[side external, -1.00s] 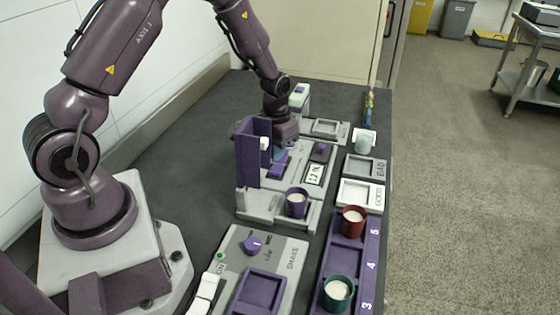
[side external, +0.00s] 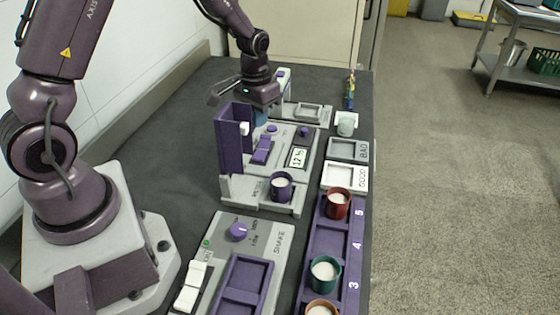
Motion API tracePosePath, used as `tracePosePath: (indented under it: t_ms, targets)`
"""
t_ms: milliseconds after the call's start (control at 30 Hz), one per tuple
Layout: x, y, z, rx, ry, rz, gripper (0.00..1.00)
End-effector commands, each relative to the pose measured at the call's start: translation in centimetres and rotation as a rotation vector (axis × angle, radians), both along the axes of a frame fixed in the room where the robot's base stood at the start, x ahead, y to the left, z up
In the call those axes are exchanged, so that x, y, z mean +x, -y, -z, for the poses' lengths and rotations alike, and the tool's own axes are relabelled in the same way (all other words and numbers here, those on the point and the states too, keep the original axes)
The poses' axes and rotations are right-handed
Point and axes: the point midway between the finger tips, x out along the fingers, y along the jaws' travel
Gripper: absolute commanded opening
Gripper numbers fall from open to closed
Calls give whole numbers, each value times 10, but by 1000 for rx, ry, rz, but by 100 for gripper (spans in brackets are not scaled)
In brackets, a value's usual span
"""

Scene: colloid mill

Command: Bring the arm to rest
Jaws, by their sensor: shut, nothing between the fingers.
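My gripper (side external: 262,118) hangs above the purple and grey machine (side external: 276,206), just behind its upright purple panel (side external: 229,140). Its fingers are small in this view and partly behind the panel's edge; they are shut with nothing held. It is apart from the purple rocker switch (side external: 262,149) below it.
A purple numbered rack (side external: 329,240) holds a red cup (side external: 338,203), a green cup (side external: 324,273) and an orange one (side external: 320,308). The shaker (side external: 262,240) stands in front. Trays marked BAD (side external: 348,150) and GOOD (side external: 343,177) lie right. The dark tabletop at left is clear.

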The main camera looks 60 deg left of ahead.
Motion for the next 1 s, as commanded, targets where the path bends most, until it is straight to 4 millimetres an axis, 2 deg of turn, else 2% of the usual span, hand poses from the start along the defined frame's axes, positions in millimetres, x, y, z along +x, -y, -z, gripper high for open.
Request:
tracePosePath:
  t_ms: [33, 200, 367, 500, 600, 800, 1000]
  targets:
    - [-1, 5, -16, 6, 22, 10, 0]
    - [-13, 25, -72, 22, 93, 47, 0]
    - [-34, 45, -118, 34, 158, 83, 0]
    - [-65, 65, -160, 45, 234, 123, 0]
    - [-91, 79, -184, 51, 290, 154, 0]
    - [-143, 99, -211, 56, 392, 207, 0]
    - [-174, 107, -218, 57, 451, 238, 0]
